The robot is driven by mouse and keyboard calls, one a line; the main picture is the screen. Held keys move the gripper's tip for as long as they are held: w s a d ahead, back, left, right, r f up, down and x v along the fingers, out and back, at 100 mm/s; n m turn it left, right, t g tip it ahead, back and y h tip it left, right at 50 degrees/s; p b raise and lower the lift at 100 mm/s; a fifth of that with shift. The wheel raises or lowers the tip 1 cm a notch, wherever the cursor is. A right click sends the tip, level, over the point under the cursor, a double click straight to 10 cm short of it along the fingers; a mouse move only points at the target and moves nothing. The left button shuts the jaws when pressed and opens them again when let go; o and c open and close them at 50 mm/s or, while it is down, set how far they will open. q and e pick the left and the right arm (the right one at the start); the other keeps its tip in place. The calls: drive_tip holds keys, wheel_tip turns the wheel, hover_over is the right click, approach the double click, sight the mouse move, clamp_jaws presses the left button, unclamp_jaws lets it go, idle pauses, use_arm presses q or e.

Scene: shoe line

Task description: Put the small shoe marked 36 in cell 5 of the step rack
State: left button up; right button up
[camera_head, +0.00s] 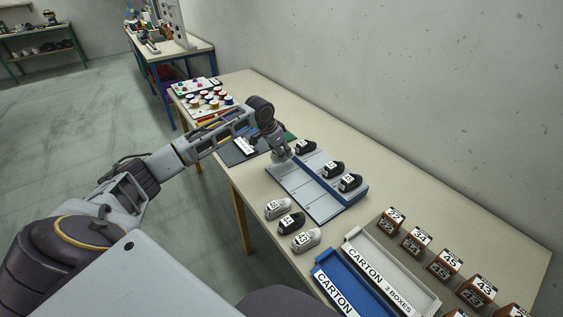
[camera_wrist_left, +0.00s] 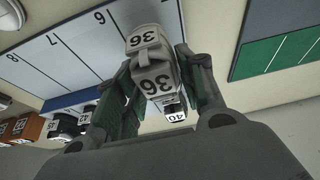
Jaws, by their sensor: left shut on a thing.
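My left gripper (camera_head: 283,156) is over the far left end of the step rack (camera_head: 326,206), a pale board with a blue strip. In the left wrist view its fingers (camera_wrist_left: 160,92) are shut on the small grey shoe marked 36 (camera_wrist_left: 155,76), one finger on each side. The rack (camera_wrist_left: 35,62) lies beyond the shoe, with dividing lines and printed cell numbers that appear turned. I cannot tell whether the shoe touches the rack. In the head view the gripper mostly hides the shoe. My right gripper is not in view.
Black shoes (camera_head: 333,168) stand along the rack's far side. Grey and black shoes (camera_head: 291,222) stand on the table before it. Two carton trays (camera_head: 352,285) and several numbered brown boxes (camera_head: 416,240) are at the right. A green mat (camera_wrist_left: 275,50) is near the gripper.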

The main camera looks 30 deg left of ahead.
sight(281, 168)
use_arm(q)
drive_tip(key=shift+f, duration=0.5)
wheel_tip(281, 168, down, 4)
drive_tip(key=shift+r, duration=0.2)
drive_tip(key=shift+f, duration=0.25)
drive_tip(key=o, duration=1)
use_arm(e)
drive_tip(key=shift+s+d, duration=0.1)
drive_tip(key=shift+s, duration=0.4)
